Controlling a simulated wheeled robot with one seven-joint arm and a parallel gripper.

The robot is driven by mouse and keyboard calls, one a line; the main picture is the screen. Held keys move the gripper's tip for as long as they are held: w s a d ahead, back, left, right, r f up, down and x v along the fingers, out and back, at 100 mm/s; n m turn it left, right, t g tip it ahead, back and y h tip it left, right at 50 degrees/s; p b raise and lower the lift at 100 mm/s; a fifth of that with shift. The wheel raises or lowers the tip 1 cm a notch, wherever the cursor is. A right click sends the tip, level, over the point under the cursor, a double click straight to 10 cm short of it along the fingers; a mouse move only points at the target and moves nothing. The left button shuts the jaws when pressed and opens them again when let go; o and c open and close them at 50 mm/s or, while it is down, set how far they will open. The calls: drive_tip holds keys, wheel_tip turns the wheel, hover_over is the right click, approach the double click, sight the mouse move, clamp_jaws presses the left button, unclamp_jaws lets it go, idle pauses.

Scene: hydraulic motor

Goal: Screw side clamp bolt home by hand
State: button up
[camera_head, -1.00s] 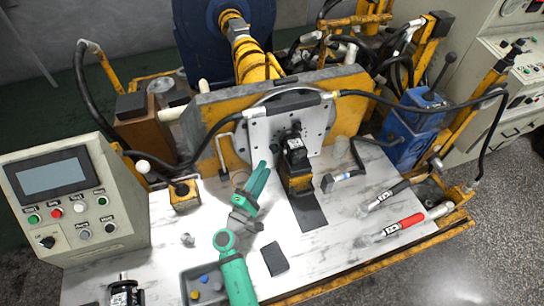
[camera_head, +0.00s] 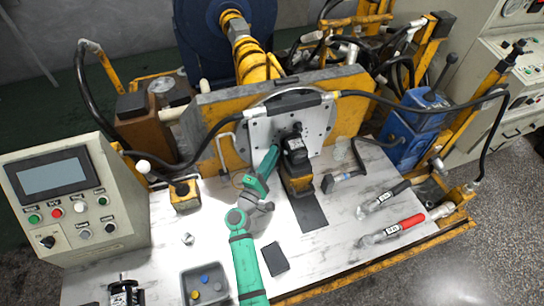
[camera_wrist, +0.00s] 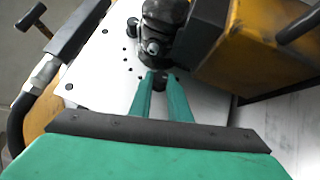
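The black hydraulic motor (camera_head: 296,152) stands on a yellow-and-black support, up against the grey mounting plate (camera_head: 262,134). In the wrist view the motor (camera_wrist: 160,22) is at the top centre, in front of the light plate (camera_wrist: 105,85). My gripper (camera_head: 272,153) reaches in just left of the motor, close to the plate. In the wrist view my green gripper fingers (camera_wrist: 160,77) converge on a small dark bolt (camera_wrist: 158,82) below the motor's fitting. They appear closed around it. How deep the bolt sits is hidden; in the head view it is too small to see.
The yellow support block (camera_wrist: 255,45) is close on the right of my fingers. A grey tray (camera_head: 188,282) and black pad (camera_head: 275,259) are in front. A control box (camera_head: 72,200) stands left.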

clamp_jaws()
drive_tip(key=shift+r+m+g+y, duration=0.25)
drive_tip(key=shift+m+g+y, duration=0.15)
drive_tip(key=shift+m+g, duration=0.75)
